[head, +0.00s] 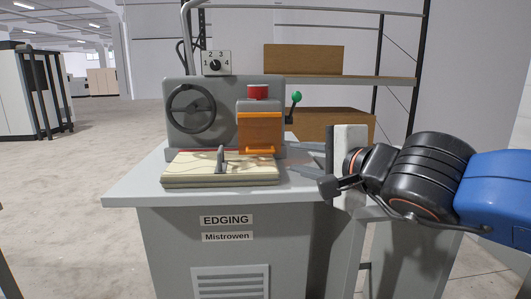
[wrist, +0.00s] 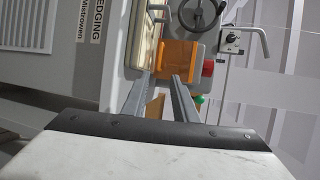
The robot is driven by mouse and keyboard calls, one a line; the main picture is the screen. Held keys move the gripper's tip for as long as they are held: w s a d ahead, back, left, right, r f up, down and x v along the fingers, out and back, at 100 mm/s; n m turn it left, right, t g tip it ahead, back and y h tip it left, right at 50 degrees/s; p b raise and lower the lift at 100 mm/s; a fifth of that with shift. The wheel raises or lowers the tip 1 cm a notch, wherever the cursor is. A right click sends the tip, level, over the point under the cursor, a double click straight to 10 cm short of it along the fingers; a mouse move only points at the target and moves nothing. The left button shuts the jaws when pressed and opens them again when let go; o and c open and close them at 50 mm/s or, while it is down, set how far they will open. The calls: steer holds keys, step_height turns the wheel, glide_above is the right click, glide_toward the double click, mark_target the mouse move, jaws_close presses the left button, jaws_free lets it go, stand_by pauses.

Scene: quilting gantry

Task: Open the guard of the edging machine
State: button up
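The edging machine (head: 210,105) is a grey unit on a grey cabinet labelled EDGING. Its orange guard (head: 260,130) sits down over the front of the right-hand block, with an orange bar along its lower edge. The guard also shows in the wrist view (wrist: 180,54), just beyond my fingertips. My gripper (head: 284,153) comes in from the right at about the height of the guard's lower edge. In the wrist view its two grey fingers (wrist: 162,76) stand apart with a clear gap. I cannot tell whether a fingertip touches the guard.
A pale quilted panel (head: 190,167) lies on the table below the guard. A handwheel (head: 191,108) and dial box (head: 216,63) are left. Shelves (head: 345,80) stand behind.

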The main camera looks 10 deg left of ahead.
mark_target(263, 151)
steer(key=shift+x, duration=8.1)
jaws_close()
